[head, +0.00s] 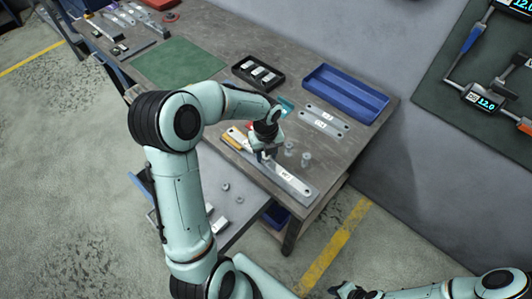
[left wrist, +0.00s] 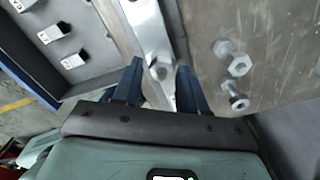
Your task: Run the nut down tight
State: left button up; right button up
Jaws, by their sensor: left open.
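A long galvanized bracket (head: 293,184) with a white label lies near the front edge of the bench. My left gripper (head: 264,156) is over the bracket, its fingers pointing down. In the left wrist view, the two blue fingers of my left gripper (left wrist: 157,88) are apart, one on each side of a hex nut (left wrist: 161,68) on the bracket strip (left wrist: 150,28). Whether the fingers touch the nut I cannot tell. Two loose bolts (left wrist: 238,64) lie beside the bracket. My right gripper (head: 348,291) is at the bottom edge, far from the bench; its jaws are unclear.
Behind the bracket are a black tray (head: 236,69) with labelled parts, an empty blue tray (head: 345,93) and more flat brackets (head: 322,120). A green mat (head: 170,66) lies clear to the left. A tool board (head: 440,88) with digital tools hangs on the wall at right.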

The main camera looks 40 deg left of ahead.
pick_arm(q)
jog(key=n+b, duration=0.1)
jog(key=n, duration=0.4)
jog(key=shift+s, duration=0.1)
jog(key=n+b, duration=0.1)
jog(key=n, duration=0.7)
jog(key=n+b, duration=0.1)
jog(key=n, duration=1)
jog(key=shift+b, duration=0.35)
pick_arm(e)
jog(key=s+f, duration=0.5)
jog(key=shift+g, duration=0.3)
pick_arm(q)
grip_shut()
